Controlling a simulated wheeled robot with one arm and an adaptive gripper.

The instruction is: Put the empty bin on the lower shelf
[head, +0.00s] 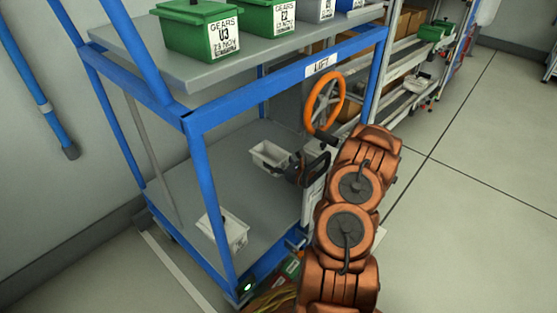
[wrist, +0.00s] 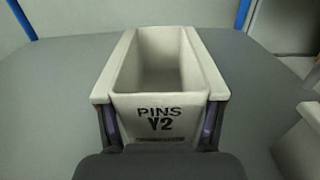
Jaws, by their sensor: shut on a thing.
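The empty pale bin (head: 268,153) is at the lower shelf (head: 180,195) of the blue-framed rack, toward its back. In the wrist view the bin (wrist: 160,63) is upright, reads PINS V2 and has a bare inside. My gripper (head: 290,166) reaches in from the right side and is shut on the bin's near end. Its two fingers (wrist: 158,128) show on either side of the label in the wrist view. I cannot tell whether the bin's base touches the shelf.
Blue posts (head: 209,190) edge the shelf. The upper shelf (head: 200,72) overhead holds green bins (head: 196,28) and others. An orange handwheel (head: 324,101) is near my arm. Shelf between the pale bins is clear.

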